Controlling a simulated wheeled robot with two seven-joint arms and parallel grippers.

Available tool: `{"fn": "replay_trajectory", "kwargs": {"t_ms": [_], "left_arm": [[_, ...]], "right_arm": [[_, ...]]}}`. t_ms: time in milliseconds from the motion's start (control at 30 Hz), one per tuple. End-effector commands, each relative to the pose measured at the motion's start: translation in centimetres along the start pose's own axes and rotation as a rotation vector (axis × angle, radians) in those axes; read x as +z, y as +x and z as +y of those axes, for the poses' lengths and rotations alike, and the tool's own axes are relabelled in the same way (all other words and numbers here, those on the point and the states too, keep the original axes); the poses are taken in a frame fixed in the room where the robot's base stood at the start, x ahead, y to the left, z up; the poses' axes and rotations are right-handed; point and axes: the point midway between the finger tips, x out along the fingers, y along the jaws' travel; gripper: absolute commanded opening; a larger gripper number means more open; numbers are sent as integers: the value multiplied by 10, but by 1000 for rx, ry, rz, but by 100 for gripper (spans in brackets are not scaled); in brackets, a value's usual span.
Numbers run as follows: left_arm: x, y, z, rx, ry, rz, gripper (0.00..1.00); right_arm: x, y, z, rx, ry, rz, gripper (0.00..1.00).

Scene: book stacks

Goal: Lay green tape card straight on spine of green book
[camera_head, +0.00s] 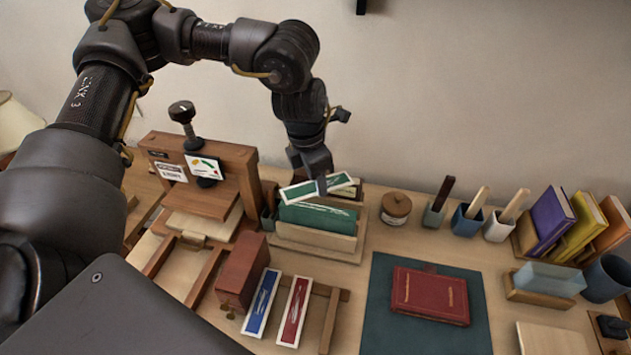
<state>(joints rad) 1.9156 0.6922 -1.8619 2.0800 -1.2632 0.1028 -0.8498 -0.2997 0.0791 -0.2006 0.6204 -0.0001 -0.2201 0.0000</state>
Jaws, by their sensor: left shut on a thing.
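My left gripper (321,180) comes down from above and is shut on the green tape card (299,192), a white-edged strip with a green face. The card is held slightly tilted, its right end higher. It shows just above and in front of the top of the green book (318,217), which stands in a wooden holder (312,239). The gripper and card hide part of the holder's back. Whether the card touches the book cannot be told. My right gripper is not in view.
A blue card (261,303) and a red card (295,312) lie on a wooden rack beside a red-brown block (242,270). A wooden press (206,185) stands left. A red book (430,294) lies on a dark green mat (379,323). Cups and upright books stand right.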

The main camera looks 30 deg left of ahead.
Motion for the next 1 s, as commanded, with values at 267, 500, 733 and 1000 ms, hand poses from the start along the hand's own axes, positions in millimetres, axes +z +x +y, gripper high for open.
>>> {"fn": "replay_trajectory", "kwargs": {"t_ms": [267,500,733,1000], "left_arm": [[2,7,6,-75,492,4,19],[2,7,8,-97,639,6,19],[2,7,7,-98,645,6,19],[2,9,7,-101,645,-4,19]], "right_arm": [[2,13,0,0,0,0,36],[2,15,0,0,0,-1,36],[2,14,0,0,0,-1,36],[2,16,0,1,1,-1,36]]}}
